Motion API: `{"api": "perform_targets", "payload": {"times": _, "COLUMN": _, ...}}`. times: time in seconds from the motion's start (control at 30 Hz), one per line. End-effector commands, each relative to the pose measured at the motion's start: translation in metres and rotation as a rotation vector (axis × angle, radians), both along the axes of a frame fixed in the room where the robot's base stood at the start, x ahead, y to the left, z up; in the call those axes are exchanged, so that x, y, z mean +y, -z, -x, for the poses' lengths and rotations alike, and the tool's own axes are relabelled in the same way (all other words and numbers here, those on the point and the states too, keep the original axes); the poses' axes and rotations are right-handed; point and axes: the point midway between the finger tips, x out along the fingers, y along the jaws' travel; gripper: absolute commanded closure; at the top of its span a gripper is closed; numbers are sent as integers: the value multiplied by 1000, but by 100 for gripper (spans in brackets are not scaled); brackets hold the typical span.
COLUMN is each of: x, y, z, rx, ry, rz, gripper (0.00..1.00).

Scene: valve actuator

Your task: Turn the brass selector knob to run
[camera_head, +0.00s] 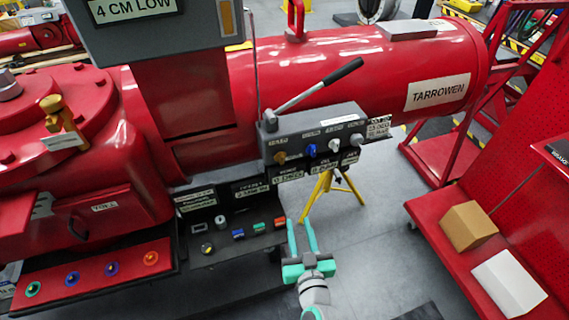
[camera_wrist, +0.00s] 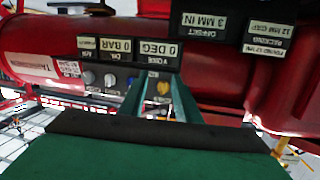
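The brass selector knob (camera_head: 281,157) is at the left end of a row of knobs on the front of the grey control box (camera_head: 312,132). My gripper (camera_head: 300,222) is open and empty, with its two teal fingers pointing toward the box from below in the head view. In the wrist view the picture is upside down, and the brass knob (camera_wrist: 163,88) shows between the fingers, beyond them. The fingers look apart from the knob. I cannot read which position the knob is in.
A blue knob (camera_head: 311,150) and two grey knobs sit right of the brass one. A lever with a black grip (camera_head: 343,71) rises above the box. A lower panel (camera_head: 236,232) with coloured controls is left of my gripper.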

Motion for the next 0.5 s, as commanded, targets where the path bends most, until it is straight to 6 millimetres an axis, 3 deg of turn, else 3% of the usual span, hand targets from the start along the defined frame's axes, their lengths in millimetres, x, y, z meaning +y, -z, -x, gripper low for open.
{"api": "perform_targets", "payload": {"times": 0.03, "x": 0, "y": -16, "z": -17, "rx": -29, "ry": -23, "rz": 1, "gripper": 70}}
{"api": "perform_targets", "payload": {"times": 0.2, "x": 3, "y": -54, "z": -53, "rx": -94, "ry": -107, "rz": 8, "gripper": 70}}
{"api": "perform_targets", "payload": {"times": 0.3, "x": 5, "y": -70, "z": -64, "rx": -120, "ry": -142, "rz": 14, "gripper": 70}}
{"api": "perform_targets", "payload": {"times": 0.5, "x": 8, "y": -82, "z": -75, "rx": -142, "ry": -169, "rz": 19, "gripper": 70}}
